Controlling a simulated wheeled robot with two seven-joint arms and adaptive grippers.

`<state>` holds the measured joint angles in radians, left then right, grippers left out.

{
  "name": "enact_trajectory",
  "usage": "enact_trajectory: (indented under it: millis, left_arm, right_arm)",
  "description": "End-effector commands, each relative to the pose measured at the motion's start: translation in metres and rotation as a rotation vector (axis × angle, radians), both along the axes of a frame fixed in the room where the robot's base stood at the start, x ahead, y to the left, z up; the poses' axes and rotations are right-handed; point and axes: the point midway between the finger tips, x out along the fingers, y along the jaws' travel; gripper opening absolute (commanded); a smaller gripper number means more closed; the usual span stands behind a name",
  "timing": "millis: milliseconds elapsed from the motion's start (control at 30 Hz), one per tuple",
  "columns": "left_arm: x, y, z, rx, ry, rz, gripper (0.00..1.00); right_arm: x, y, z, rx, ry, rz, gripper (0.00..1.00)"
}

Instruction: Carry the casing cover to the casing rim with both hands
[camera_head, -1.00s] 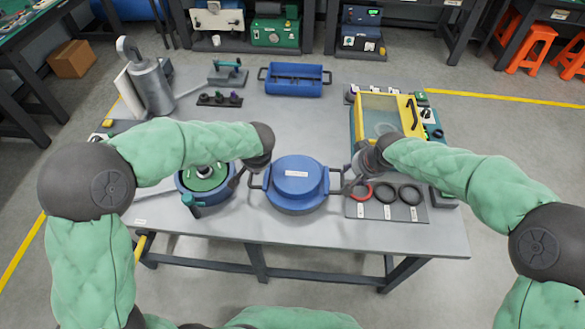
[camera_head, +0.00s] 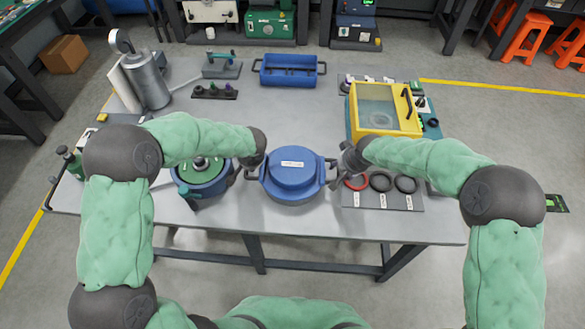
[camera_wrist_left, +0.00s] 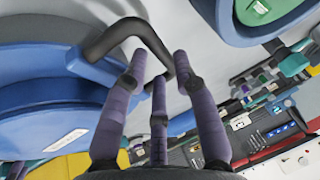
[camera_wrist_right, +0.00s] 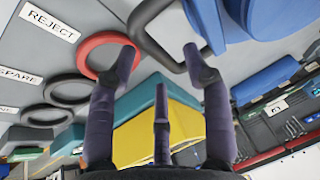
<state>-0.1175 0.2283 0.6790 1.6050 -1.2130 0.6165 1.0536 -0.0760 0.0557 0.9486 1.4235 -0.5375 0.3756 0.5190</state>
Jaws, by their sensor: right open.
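The casing cover (camera_head: 292,172) is a blue round lid with a white label and two dark side handles, resting near the table's front middle. The casing (camera_head: 203,178), with a blue rim and green inside, stands left of it. My left gripper (camera_wrist_left: 158,62) is at the cover's left handle (camera_wrist_left: 125,28); its fingers are apart, with the handle crossing between them. My right gripper (camera_head: 335,173) is at the cover's right end. In the right wrist view its fingers (camera_wrist_right: 162,60) are spread near the right handle (camera_wrist_right: 148,22). I cannot tell whether they touch it.
A mat (camera_head: 413,203) with one red ring (camera_head: 355,183) and two black rings lies right of the cover. Behind it stands a yellow-framed box (camera_head: 384,108). A blue tray (camera_head: 288,70) is at the back. The table between tray and cover is mostly clear.

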Motion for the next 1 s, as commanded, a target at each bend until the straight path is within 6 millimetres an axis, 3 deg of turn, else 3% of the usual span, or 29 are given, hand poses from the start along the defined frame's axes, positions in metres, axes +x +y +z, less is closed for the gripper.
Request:
enact_trajectory:
  millis: [200, 533, 567, 667, 733, 1000]
  left_arm:
    - [0.006, 0.003, -0.015, 0.000, 0.000, -0.001, 0.28]
    - [0.007, 0.004, -0.016, 0.000, -0.001, -0.001, 0.28]
    - [0.007, 0.004, -0.016, 0.000, -0.001, -0.001, 0.26]
    - [0.007, 0.004, -0.016, 0.000, -0.001, -0.001, 0.00]
    - [0.007, 0.004, -0.016, 0.000, 0.000, -0.001, 0.00]
    - [0.007, 0.004, -0.016, 0.000, -0.001, -0.001, 0.00]
  right_arm:
    - [0.006, 0.002, -0.015, 0.000, 0.000, -0.001, 0.50]
    - [0.007, 0.003, -0.017, 0.000, -0.001, -0.001, 0.50]
    - [0.007, 0.003, -0.017, 0.000, -0.001, -0.001, 0.47]
    - [0.007, 0.003, -0.016, 0.000, -0.001, -0.001, 0.19]
    - [0.007, 0.003, -0.016, 0.000, -0.001, -0.001, 0.00]
    - [0.007, 0.003, -0.016, 0.000, -0.001, -0.001, 0.00]
